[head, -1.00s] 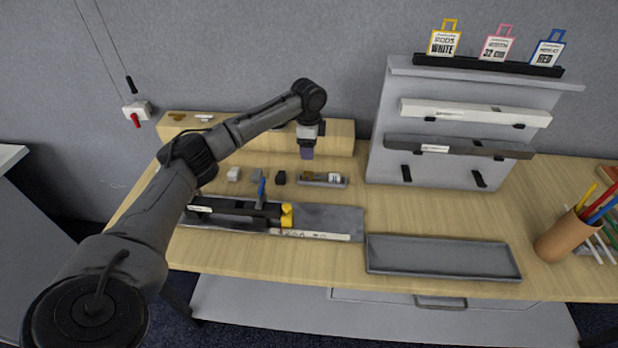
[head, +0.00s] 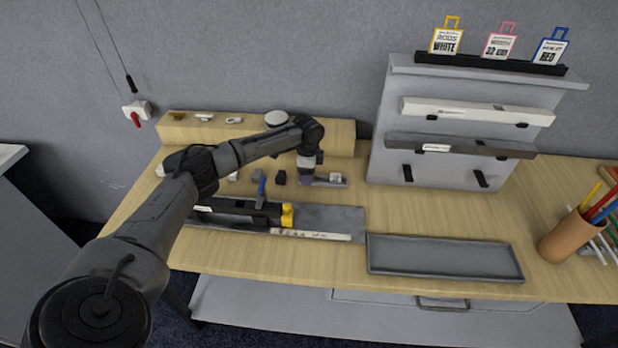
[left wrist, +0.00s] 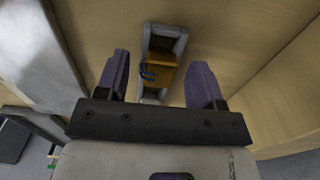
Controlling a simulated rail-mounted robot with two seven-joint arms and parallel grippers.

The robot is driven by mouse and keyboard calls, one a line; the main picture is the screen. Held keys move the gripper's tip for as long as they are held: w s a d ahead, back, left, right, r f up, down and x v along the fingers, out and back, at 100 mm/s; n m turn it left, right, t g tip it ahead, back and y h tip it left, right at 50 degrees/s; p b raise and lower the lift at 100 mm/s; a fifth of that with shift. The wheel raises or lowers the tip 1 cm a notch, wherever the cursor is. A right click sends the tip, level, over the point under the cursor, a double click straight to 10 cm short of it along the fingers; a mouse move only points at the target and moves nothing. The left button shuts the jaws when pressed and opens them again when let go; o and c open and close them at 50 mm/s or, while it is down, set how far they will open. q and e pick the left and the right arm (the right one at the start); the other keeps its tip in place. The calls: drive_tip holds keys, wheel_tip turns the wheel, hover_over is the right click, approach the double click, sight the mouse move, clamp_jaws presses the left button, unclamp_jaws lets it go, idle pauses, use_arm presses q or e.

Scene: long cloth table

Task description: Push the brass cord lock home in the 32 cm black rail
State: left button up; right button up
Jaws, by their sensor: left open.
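My left gripper (head: 306,179) is open and low over the left end of a small grey tray (head: 338,182) behind the work fixture. In the left wrist view the open fingers (left wrist: 160,65) stand either side of a brass-coloured block (left wrist: 160,76) lying in that tray, apart from it; I take this for the cord lock. The head view has the block hidden behind the gripper. A black rail (head: 228,209) lies in the fixture at front left, with a yellow piece (head: 288,215) at its right end and a blue-handled clamp (head: 262,190) beside it. My right gripper is out of view.
A wooden block with small parts (head: 335,135) stands at the back. A grey stand (head: 385,160) holds a white and a dark rail. An empty grey tray (head: 440,273) lies at front right, near a pencil cup (head: 570,238). Small dark and grey blocks (head: 280,178) sit beside the gripper.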

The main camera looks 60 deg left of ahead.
use_arm(q)
drive_tip(key=shift+f, duration=0.25)
drive_tip(key=shift+c, duration=0.2)
drive_tip(key=c, duration=1)
drive_tip(key=shift+o, duration=0.2)
drive_tip(key=shift+r, duration=0.15)
